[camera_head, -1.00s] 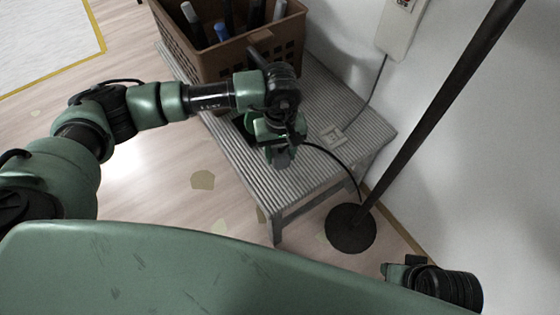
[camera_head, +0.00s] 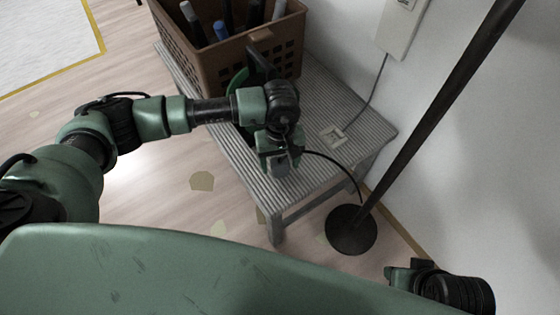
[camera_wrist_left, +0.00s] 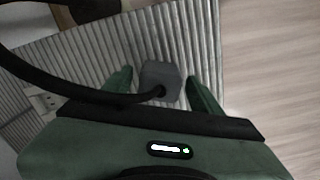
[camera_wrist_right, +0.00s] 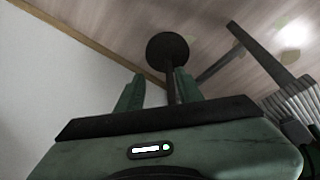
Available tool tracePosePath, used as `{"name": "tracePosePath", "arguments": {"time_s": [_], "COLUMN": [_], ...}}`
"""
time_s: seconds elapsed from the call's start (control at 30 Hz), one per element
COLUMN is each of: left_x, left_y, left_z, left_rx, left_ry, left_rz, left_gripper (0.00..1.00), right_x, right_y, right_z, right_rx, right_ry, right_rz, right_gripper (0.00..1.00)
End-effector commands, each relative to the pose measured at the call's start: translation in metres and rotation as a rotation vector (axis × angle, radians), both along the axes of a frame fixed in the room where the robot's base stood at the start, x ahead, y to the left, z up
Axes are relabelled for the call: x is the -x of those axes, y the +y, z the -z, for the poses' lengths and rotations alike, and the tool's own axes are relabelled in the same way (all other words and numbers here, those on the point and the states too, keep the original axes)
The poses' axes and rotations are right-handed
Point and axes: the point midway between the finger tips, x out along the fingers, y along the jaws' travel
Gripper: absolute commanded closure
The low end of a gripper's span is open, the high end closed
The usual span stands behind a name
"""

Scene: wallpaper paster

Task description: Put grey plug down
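The grey plug (camera_wrist_left: 160,81) shows in the left wrist view between the two green fingers of my left gripper (camera_wrist_left: 160,92). Narrow gaps show on both sides of it, so the gripper looks open around it. The plug is over the ribbed grey stool top (camera_wrist_left: 85,45); I cannot tell whether it rests on it. A black cable (camera_wrist_left: 60,88) runs from the plug. In the head view my left gripper (camera_head: 281,158) is at the stool's front edge and mostly hides the plug. My right gripper (camera_wrist_right: 156,92) is open and empty, and shows partly in the head view (camera_head: 392,272).
A brown crate (camera_head: 215,62) with several pens stands at the back of the stool (camera_head: 330,95). A square socket plate (camera_head: 333,136) lies on the stool's right part. A dark pole with a round base (camera_head: 350,230) stands at right by the white wall.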

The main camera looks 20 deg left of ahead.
Motion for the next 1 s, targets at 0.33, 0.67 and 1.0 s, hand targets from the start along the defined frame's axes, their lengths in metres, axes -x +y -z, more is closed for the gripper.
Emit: {"name": "tracePosePath", "arguments": {"time_s": [0.33, 0.67, 1.0], "left_x": [-0.001, -0.001, 0.0], "left_y": [0.0, 0.0, 0.0], "left_z": [-0.018, -0.089, -0.123], "left_rx": [0.001, 0.001, 0.0], "left_ry": [-0.003, -0.005, -0.001], "left_rz": [0.001, 0.001, 0.0], "left_gripper": [0.35, 0.35, 0.35], "right_x": [-0.001, -0.012, -0.015], "right_y": [0.0, 0.002, 0.003], "right_z": [-0.007, 0.033, 0.051], "right_rx": [-0.001, 0.0, 0.001], "right_ry": [-0.006, 0.018, 0.027], "right_rz": [0.0, -0.003, -0.003], "right_gripper": [0.64, 0.64, 0.64]}}
